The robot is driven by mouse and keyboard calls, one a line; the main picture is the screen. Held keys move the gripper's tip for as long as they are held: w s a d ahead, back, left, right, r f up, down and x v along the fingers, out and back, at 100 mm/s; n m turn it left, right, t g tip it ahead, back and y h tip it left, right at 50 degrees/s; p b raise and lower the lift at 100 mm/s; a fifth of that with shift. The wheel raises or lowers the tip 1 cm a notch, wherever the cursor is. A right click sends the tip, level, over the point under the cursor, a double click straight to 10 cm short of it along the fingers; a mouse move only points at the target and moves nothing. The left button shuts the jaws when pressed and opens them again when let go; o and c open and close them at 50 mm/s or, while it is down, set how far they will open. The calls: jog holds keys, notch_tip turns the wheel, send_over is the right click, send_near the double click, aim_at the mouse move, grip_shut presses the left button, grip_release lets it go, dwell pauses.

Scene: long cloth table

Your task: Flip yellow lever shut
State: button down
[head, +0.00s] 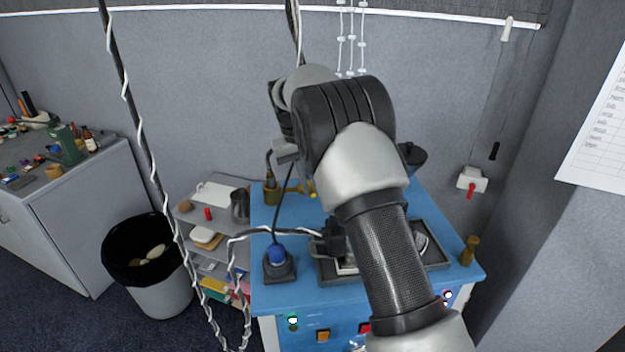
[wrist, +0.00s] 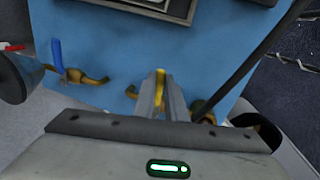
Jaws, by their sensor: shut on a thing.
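The yellow lever (wrist: 160,76) shows in the wrist view as a narrow yellow strip between the fingertips of my gripper (wrist: 161,90). The fingers are closed on it, one on each side. Brass fittings (wrist: 202,108) lie around the fingers, and the fingers hide part of the lever's mount. In the head view my arm covers most of the gripper; only a small yellow spot shows below it, and I cannot tell the lever's angle there.
A brass valve with a blue lever (wrist: 57,55) and a red lever (wrist: 14,47) are to the left in the wrist view. The blue table (head: 340,299) carries a black base with a blue knob (head: 277,256). A bin (head: 152,270) stands left.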

jog(key=shift+a+r+m, duration=0.1)
jog(key=shift+a+m, duration=0.25)
jog(key=shift+m, duration=0.25)
jog(key=c, duration=1.8)
grip_release()
jog(key=shift+a, duration=0.1)
jog(key=a+r, duration=0.3)
jog(key=r, duration=1.4)
jog(key=shift+a, duration=0.15)
jog(key=shift+s, duration=0.1)
